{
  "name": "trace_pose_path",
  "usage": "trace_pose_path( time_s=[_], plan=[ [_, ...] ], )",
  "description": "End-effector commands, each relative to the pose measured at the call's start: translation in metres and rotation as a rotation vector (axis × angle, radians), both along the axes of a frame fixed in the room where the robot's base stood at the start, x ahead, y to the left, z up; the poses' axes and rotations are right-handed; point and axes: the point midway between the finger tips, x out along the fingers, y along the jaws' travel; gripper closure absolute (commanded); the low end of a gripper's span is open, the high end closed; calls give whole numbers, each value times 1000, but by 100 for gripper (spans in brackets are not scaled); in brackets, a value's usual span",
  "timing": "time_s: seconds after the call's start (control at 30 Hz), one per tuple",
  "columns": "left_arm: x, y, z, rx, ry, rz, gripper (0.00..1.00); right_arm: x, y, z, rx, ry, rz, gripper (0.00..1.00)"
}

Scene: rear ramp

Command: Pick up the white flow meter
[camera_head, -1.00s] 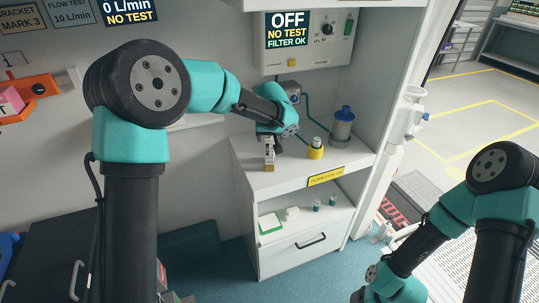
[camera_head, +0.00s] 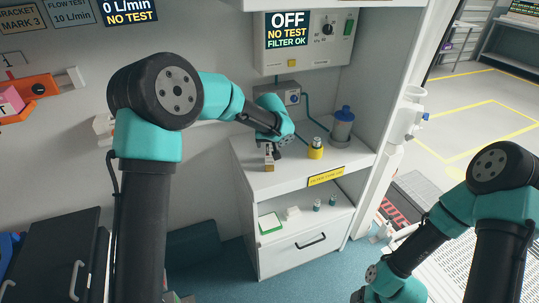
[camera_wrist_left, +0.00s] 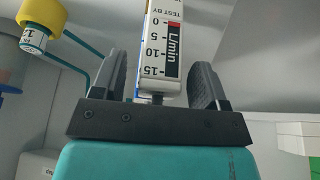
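The white flow meter (camera_wrist_left: 160,48) shows in the left wrist view with a black and red L/min scale from 0 to 15. It is between the two fingers of my left gripper (camera_wrist_left: 162,85), with gaps on both sides, so the gripper is open around it. In the head view the flow meter (camera_head: 269,158) stands on the white counter, partly hidden by my left gripper (camera_head: 273,150). My right arm is at the lower right of the head view; its gripper is out of frame.
A yellow-based fitting (camera_head: 315,149) and a blue-topped canister (camera_head: 342,125) stand to the right on the counter (camera_head: 293,179). A test panel (camera_head: 310,38) reading OFF hangs above. A shelf below holds small items. The counter's front is clear.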

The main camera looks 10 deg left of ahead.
Motion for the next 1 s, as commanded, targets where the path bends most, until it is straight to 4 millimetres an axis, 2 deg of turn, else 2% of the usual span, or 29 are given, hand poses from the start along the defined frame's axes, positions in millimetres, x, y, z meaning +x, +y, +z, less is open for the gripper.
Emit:
trace_pose_path(
  time_s=[0.07,0.67,1.0],
  plan=[
    [0,0,0,0,0,0,41,0,0,0,0,0,0,32],
    [0,0,0,0,0,0,98,0,0,0,0,0,0,32],
    [0,0,1,0,-1,0,100,0,0,0,0,0,0,32]
  ],
)
